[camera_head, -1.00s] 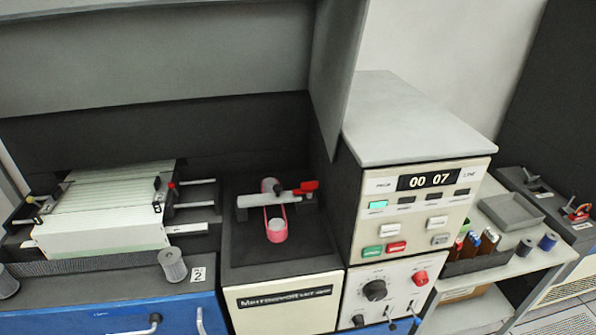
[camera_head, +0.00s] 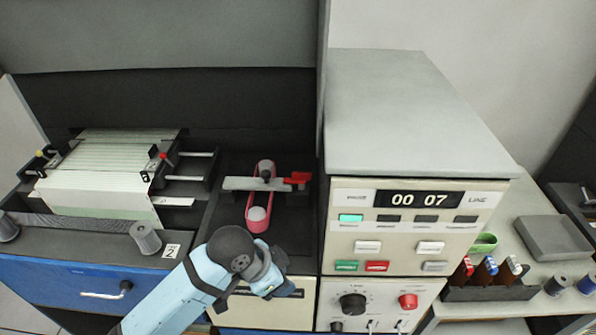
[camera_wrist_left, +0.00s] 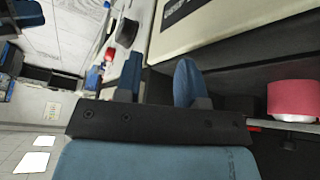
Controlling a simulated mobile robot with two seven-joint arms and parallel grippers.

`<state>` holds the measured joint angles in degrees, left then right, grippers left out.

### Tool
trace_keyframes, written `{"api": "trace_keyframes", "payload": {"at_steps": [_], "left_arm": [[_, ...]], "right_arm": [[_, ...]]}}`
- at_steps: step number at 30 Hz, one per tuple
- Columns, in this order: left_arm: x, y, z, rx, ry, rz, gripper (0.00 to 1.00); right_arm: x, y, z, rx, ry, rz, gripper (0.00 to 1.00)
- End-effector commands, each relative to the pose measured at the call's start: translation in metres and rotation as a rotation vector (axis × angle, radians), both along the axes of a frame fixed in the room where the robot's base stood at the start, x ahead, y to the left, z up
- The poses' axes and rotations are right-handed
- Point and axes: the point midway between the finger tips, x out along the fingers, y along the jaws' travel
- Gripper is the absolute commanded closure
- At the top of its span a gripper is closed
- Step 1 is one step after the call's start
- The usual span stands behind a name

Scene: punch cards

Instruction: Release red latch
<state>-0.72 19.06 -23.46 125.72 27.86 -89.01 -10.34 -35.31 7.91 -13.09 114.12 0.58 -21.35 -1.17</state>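The red latch (camera_head: 298,178) is a small red handle at the right end of a light cross bar (camera_head: 240,184). The bar lies over a pink looped ribbon (camera_head: 257,226) with two round spools, in the dark recess of the middle machine. My left arm reaches up from the bottom in the head view, in front of this machine; its gripper is not clear there. In the left wrist view my left gripper (camera_wrist_left: 158,80) has two blue fingers apart with nothing between them. A pink spool (camera_wrist_left: 295,98) shows to their right, not touching. My right gripper is not in view.
The control cabinet (camera_head: 420,125) with a "00 07" display stands right of the recess. A stack of striped paper (camera_head: 105,175) is at the left. A grey cylinder (camera_head: 145,238) stands near it.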

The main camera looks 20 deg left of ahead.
Motion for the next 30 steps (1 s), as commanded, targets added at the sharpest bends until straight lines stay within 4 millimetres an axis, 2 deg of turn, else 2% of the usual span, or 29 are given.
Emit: {"api": "trace_keyframes", "payload": {"at_steps": [6, 10, 14, 18, 24, 27, 30], "left_arm": [[0.061, -0.011, 0.025, 0.028, -0.025, -0.221, 0.64], [0.101, -0.007, 0.046, 0.058, -0.025, -0.339, 0.64], [0.141, 0.01, 0.075, 0.089, -0.017, -0.42, 0.64], [0.183, 0.039, 0.116, 0.116, -0.005, -0.468, 0.64], [0.222, 0.078, 0.171, 0.12, 0.002, -0.482, 0.64], [0.232, 0.09, 0.188, 0.115, 0.003, -0.479, 0.64], [0.236, 0.095, 0.195, 0.111, 0.003, -0.479, 0.64]], "right_arm": [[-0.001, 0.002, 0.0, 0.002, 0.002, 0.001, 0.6], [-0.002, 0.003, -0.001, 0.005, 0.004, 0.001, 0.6], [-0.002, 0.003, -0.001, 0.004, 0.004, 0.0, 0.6], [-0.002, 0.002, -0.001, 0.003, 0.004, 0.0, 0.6], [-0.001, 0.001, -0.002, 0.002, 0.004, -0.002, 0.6], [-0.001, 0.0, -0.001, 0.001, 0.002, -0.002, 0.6], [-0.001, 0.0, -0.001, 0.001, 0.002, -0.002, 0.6]]}}
